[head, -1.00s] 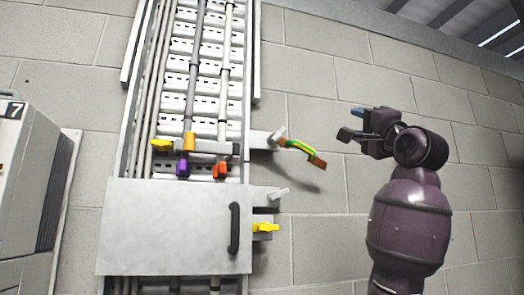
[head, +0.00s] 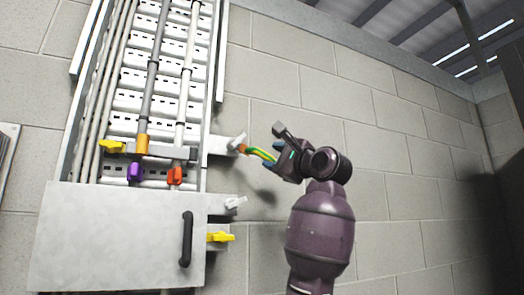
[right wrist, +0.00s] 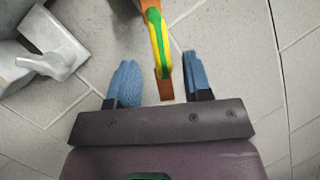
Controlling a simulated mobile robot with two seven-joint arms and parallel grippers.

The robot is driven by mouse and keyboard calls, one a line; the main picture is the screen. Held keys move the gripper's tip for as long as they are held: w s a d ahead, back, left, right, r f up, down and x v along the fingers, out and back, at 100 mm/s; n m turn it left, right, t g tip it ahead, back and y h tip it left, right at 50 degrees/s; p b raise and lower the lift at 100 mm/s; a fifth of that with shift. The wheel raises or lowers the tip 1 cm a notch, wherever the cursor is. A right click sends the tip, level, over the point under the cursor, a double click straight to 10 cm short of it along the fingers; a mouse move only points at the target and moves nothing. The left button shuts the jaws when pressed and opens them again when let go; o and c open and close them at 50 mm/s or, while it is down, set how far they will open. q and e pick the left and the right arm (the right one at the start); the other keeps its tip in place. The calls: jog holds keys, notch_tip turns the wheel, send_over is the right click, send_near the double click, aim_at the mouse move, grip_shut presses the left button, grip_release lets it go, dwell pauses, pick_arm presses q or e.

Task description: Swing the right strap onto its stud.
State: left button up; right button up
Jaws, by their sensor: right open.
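The right strap, striped green and yellow with copper ends (head: 257,152), reaches right and slightly down from beside the upper pale wing-shaped fitting (head: 238,141). A lower pale wing-shaped fitting (head: 235,203) sits on a bracket below it. My right gripper (head: 272,147) is at the strap's free end, open. In the right wrist view, the strap (right wrist: 158,42) runs down between the two blue fingers of my right gripper (right wrist: 162,84), with its copper end between them and a gap on both sides. The stud itself is not clearly distinguishable. My left gripper is out of view.
A grey cover panel (head: 115,235) with a black handle (head: 186,240) stands left of the lower fitting. A yellow lever (head: 220,237) projects below that fitting. Cables and a ladder-like tray rise above the panel. The block wall on the right is clear.

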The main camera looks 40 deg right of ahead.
aim_at(264, 155)
jog(key=shift+p+x, duration=0.85)
jog(key=shift+x, duration=1.9)
grip_shut()
